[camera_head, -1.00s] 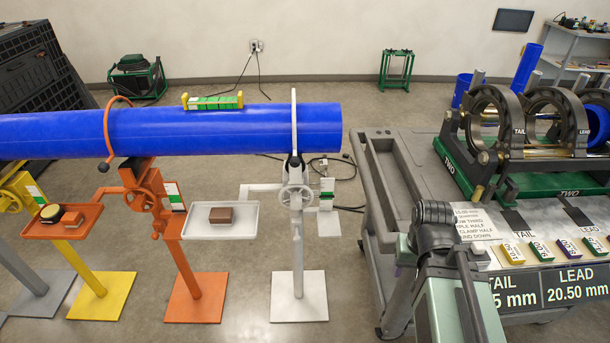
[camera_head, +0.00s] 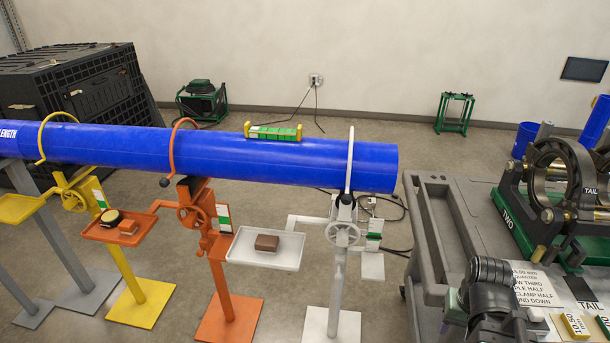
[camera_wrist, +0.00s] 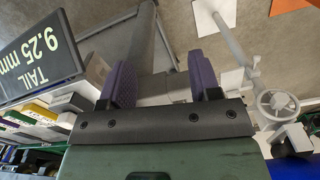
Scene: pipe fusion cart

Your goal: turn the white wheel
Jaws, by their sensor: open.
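The white wheel (camera_head: 342,233) is a small spoked handwheel on the white pipe stand (camera_head: 337,275), under the right end of the blue pipe (camera_head: 270,160). It also shows at the right of the wrist view (camera_wrist: 278,104). My gripper (camera_wrist: 166,82) has two purple-padded fingers, spread apart with nothing between them. In the wrist view the wheel lies to the right of the fingers, apart from them. In the head view my arm shows at the lower right, by the cart; the fingertips are out of sight there.
A white tray (camera_head: 240,252) with a brown block (camera_head: 267,242) juts left of the wheel. An orange stand (camera_head: 228,300) and a yellow stand (camera_head: 135,290) stand farther left. A grey cart (camera_head: 425,225) with a fusion machine (camera_head: 560,200) is at right. Cables lie on the floor behind.

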